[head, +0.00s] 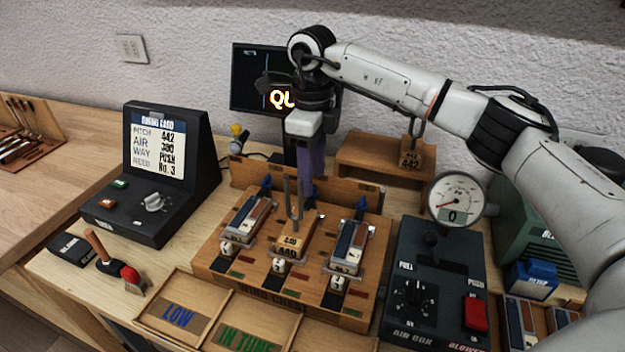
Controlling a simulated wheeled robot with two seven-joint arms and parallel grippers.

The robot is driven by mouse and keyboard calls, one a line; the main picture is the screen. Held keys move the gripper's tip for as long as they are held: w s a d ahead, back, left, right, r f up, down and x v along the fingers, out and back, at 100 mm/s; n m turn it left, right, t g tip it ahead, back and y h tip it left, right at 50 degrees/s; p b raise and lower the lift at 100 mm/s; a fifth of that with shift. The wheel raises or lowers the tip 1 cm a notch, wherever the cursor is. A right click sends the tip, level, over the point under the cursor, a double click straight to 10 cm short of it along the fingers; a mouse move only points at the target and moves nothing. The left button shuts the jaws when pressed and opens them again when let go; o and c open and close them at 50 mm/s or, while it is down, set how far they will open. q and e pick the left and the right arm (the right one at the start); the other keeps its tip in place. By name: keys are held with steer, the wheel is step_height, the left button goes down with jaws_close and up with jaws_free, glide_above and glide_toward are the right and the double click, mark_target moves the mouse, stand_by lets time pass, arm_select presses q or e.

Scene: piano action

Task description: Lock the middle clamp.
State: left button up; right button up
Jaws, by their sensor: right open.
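The wooden wind chest (225,270) stands at the middle of the bench with three places. Dark blue clamp levers show upright behind the left place (266,183) and the right place (360,206). The middle clamp (308,190) is mostly hidden behind my right gripper and a tuning fork, so its lever position cannot be told. My right gripper (311,178) points down just over the back of the middle place; it is open, and contact with the clamp cannot be told. The fork stands in a wooden block (292,240) marked 440. My left gripper is out of view.
Reed pieces sit in the left (246,222) and right (346,246) places. An air box (430,285) with a gauge (456,198) stands right. A tuning card console (150,180) stands left. Trays marked LOW (155,318) and IN TUNE lie in front. A wooden shelf (365,155) holds a 442 fork.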

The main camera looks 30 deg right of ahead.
step_height(320, 180, up, 8)
stand_by(0.7)
